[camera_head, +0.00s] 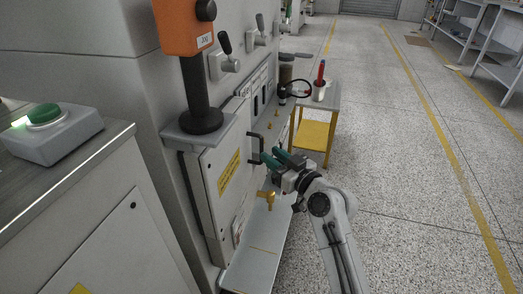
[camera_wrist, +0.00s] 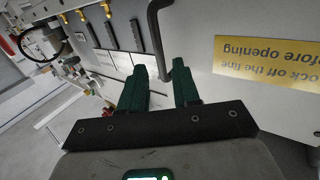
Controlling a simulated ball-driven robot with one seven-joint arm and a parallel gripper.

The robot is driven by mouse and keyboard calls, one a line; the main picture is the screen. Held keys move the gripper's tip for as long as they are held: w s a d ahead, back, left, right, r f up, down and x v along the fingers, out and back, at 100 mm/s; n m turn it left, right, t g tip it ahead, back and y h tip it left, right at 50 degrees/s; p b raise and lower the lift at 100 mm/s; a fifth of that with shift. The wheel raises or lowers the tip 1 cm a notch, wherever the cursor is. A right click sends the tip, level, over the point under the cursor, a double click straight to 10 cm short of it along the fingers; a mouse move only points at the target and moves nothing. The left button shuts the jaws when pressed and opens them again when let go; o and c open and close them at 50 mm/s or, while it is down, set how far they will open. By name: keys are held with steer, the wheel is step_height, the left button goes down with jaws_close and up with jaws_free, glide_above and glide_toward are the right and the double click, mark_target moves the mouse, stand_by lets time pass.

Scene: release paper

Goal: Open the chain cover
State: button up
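The chain cover (camera_head: 210,185) is a pale panel on the machine's side, with a yellow label reading "lock off the line before opening" (camera_wrist: 268,55). It looks closed. A dark bar handle (camera_head: 256,148) stands out from its right part; it also shows in the wrist view (camera_wrist: 158,35). My gripper (camera_head: 271,159) has green fingers and is near the handle, pointing at it. In the wrist view the two fingertips (camera_wrist: 160,80) are apart with a gap between them, and the handle's end lies at the gap. Whether the fingers touch the handle I cannot tell.
An orange control box (camera_head: 186,25) on a black post stands above the cover. A green button (camera_head: 44,114) sits on the cabinet at left. A brass tap (camera_head: 267,197) is below my gripper. A small yellow-shelved cart (camera_head: 312,135) stands behind.

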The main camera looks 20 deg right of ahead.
mark_target(261, 148)
steer(key=shift+b+x, duration=0.6)
steer(key=shift+x, duration=2.15)
steer(key=shift+c, duration=0.2)
steer(key=shift+s, duration=0.1)
jaws_close()
